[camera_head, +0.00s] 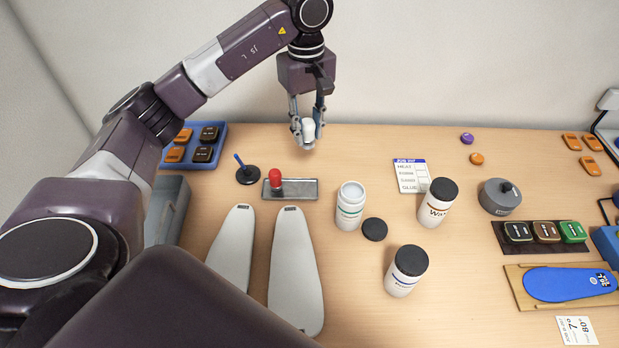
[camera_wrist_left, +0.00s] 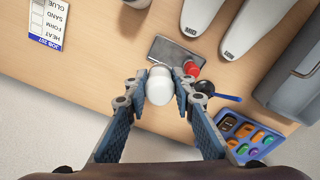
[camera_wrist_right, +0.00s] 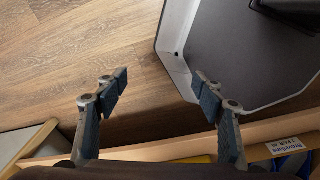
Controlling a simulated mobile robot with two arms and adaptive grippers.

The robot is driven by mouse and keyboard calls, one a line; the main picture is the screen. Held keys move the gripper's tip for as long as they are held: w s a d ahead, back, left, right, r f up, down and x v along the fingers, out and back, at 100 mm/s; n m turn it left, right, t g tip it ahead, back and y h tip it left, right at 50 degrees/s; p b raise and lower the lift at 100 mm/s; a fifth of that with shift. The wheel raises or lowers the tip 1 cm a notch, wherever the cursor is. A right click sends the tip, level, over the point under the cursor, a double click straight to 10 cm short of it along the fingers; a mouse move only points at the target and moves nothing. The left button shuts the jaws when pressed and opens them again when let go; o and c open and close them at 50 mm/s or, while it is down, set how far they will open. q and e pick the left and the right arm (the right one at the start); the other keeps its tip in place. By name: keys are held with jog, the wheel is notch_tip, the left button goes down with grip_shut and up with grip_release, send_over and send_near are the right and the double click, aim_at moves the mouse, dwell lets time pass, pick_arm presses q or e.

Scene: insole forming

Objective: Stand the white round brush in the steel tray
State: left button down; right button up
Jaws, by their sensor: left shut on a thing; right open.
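My left gripper (camera_head: 303,137) is shut on the white round brush (camera_head: 308,129) and holds it above the back of the table. In the left wrist view the white brush (camera_wrist_left: 159,86) sits between the two fingers; its lower part is hidden. The steel tray (camera_head: 303,189) lies flat on the table, nearer than the gripper and a little to its left in the head view. A red round-topped brush (camera_head: 275,178) stands in the tray's left part; the right part is bare. My right gripper (camera_wrist_right: 160,88) is open and empty over the floor.
A black holder (camera_head: 248,175) with a blue stick stands left of the tray. Two pale insole forms (camera_head: 295,270) lie in front. An open white jar (camera_head: 350,205) stands to the right. A blue tray (camera_head: 216,155) of labelled blocks is at the back left.

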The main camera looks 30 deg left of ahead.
pick_arm(q)
notch_tip(320, 180, down, 11)
jog(key=p, duration=0.2)
jog(key=shift+f+p, duration=0.15)
jog(key=shift+p, duration=0.15)
notch_tip(320, 180, down, 4)
jog(key=shift+r+p, duration=0.1)
jog(key=shift+p, duration=0.5)
jog(key=shift+a+f, duration=0.1)
jog(key=shift+f, duration=0.35)
pick_arm(e)
jog(key=r, duration=0.1)
jog(key=w+r, duration=0.1)
jog(key=r, duration=0.2)
jog(key=shift+w+d+r, duration=0.15)
jog(key=shift+d+r, duration=0.1)
jog(key=shift+d, duration=0.15)
pick_arm(q)
jog(key=shift+f, duration=0.15)
jog(key=c, duration=1.6)
grip_release()
pick_arm(e)
jog(key=shift+a+f, duration=0.2)
jog(key=shift+a, duration=0.1)
